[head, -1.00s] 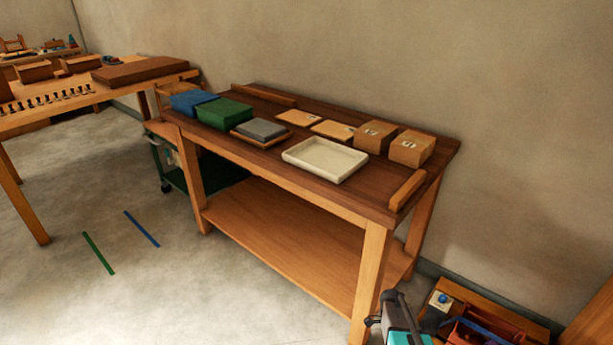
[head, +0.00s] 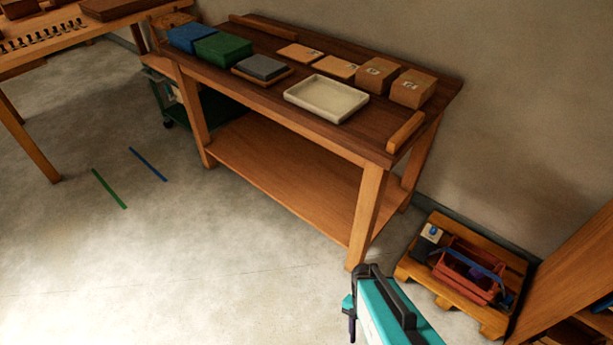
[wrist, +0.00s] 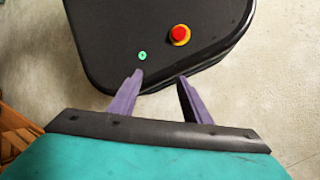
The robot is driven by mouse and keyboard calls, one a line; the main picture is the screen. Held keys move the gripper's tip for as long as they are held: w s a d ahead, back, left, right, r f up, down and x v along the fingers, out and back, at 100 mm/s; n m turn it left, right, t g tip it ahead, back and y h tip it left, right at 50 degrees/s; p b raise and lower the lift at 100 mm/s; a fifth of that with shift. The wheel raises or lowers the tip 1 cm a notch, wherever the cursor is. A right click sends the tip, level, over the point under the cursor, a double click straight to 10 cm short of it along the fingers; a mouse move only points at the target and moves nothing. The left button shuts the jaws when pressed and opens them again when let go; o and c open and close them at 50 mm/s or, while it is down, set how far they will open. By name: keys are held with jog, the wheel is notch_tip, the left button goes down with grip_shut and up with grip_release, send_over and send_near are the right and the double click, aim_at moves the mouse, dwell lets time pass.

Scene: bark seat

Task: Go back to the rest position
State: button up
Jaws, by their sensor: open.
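My gripper (wrist: 160,98) shows in the wrist view with its two purple fingers spread apart and nothing between them. Beyond the fingertips is the black top of my own base, with a red button and a small green mark on it. In the head view my teal arm shows at the bottom, right of the middle, in front of the workbench (head: 285,185). The arm is over the floor, apart from the bench. The fingers are not clearly seen in the head view.
The bench holds a white tray (head: 326,110), a green box (head: 220,49), a blue box (head: 190,38) and two cardboard boxes. A pallet (head: 415,272) with a red toolbox (head: 466,280) lies on the floor at the right. Open floor (head: 200,260) spreads at the left.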

jog(key=n, duration=0.4)
jog(key=a+n, duration=0.1)
jog(key=n, duration=0.2)
jog(key=shift+s+r+t+y, duration=0.1)
jog(key=shift+r+t+y, duration=0.2)
dwell(1.0)
